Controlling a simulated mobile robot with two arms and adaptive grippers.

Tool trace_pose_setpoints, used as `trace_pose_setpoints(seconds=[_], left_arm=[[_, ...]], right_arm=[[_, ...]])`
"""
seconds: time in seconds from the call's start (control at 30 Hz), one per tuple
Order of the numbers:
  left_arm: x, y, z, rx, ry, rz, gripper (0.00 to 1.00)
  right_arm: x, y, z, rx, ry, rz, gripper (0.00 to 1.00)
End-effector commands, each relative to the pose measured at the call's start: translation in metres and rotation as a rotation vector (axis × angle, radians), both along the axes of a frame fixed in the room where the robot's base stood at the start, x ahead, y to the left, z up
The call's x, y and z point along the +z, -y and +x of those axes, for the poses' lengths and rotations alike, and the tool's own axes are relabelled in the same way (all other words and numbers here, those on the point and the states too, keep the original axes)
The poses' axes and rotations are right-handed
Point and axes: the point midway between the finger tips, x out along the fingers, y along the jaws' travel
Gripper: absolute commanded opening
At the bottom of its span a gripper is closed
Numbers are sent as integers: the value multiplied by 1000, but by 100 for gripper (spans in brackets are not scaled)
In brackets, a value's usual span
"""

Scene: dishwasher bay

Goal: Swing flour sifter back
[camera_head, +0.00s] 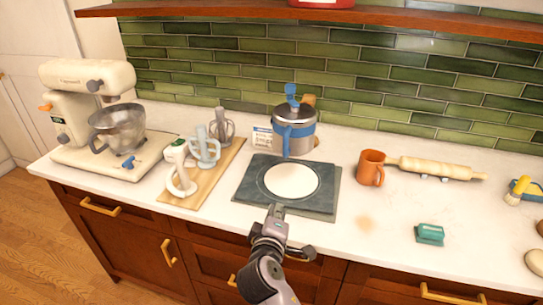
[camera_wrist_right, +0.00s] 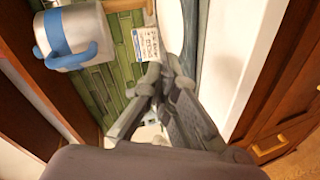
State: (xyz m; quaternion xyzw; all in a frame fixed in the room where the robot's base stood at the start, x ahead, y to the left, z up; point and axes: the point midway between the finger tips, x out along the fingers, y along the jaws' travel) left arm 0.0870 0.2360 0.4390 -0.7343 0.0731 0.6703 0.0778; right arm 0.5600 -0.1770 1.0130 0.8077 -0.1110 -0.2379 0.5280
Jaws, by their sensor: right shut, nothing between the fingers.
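The flour sifter (camera_head: 308,133) is a metal canister with a blue handle and a blue knob on top. It stands upright at the back edge of the dark square board (camera_head: 246,196), near the tiled wall. In the right wrist view the sifter (camera_wrist_right: 85,22) shows at upper left with its blue handle, apart from the fingers. My right gripper (camera_head: 276,211) is shut and empty at the front edge of the board, well short of the sifter. In the wrist view its fingertips (camera_wrist_right: 166,75) are close together. My left gripper is not in view.
A round white disc (camera_head: 292,181) lies on the board. A small card (camera_head: 264,138) stands left of the sifter. A wooden board (camera_head: 206,193) with whisk-like attachments and a stand mixer (camera_head: 85,160) are left. An orange mug (camera_head: 371,168), rolling pin (camera_head: 440,169) and green box (camera_head: 430,234) are right.

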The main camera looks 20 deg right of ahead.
Motion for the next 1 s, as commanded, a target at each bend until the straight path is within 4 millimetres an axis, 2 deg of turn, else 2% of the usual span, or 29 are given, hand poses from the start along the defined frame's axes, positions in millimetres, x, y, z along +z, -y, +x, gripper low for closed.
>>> trace_pose_setpoints(seconds=[0.03,0.13,0.2,0.3,0.77,0.87,1.0], left_arm=[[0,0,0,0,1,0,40],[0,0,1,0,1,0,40],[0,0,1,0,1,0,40],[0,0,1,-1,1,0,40],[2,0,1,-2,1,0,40],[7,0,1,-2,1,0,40],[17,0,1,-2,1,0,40]], right_arm=[[23,-12,15,22,47,-75,0],[59,-31,33,51,115,-210,0],[76,-40,40,63,147,-278,0],[89,-48,46,72,171,-332,0],[94,-48,51,73,178,-348,0],[96,-43,61,73,179,-349,0],[98,-32,86,73,178,-350,0]])
